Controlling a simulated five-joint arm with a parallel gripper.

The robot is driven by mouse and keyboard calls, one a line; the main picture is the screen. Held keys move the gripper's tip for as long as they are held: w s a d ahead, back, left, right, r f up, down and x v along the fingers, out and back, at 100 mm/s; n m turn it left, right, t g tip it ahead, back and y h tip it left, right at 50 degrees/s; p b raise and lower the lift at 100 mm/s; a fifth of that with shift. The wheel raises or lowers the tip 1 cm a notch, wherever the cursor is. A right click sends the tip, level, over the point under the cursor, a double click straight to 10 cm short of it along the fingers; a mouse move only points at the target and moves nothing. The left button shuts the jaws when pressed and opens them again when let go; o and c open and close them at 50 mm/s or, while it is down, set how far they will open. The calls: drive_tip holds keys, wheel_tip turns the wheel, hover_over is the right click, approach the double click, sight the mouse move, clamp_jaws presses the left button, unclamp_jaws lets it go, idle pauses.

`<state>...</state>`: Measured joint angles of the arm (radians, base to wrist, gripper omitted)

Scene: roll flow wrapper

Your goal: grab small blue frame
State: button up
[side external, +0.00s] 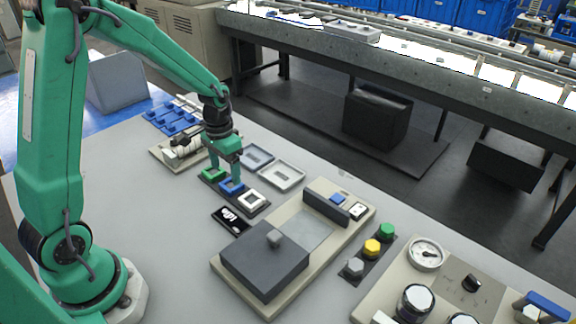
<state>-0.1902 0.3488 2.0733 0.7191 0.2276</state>
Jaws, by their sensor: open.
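A small blue square frame (231,187) sits in the middle of a dark strip-shaped holder (262,211). A green frame (212,173) lies to its left and a white frame (252,200) to its right in the same holder. My gripper (226,170) points down right above the holder, at the blue and green frames. Its jaws are open. A finger reaches down close to the blue frame and hides part of it; I cannot tell whether they touch.
Two grey trays (283,175) lie behind the holder. A black label plate (231,220) lies in front. A beige press unit with a dark block (264,262) stands to the right, beside green, yellow and grey buttons (372,248). A beige fixture (172,156) stands at the left.

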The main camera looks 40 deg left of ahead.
sight(228, 188)
drive_tip(key=shift+s+a+f, duration=0.1)
drive_tip(key=shift+f, duration=2.5)
drive_tip(key=shift+c, duration=0.2)
drive_tip(key=c, duration=1)
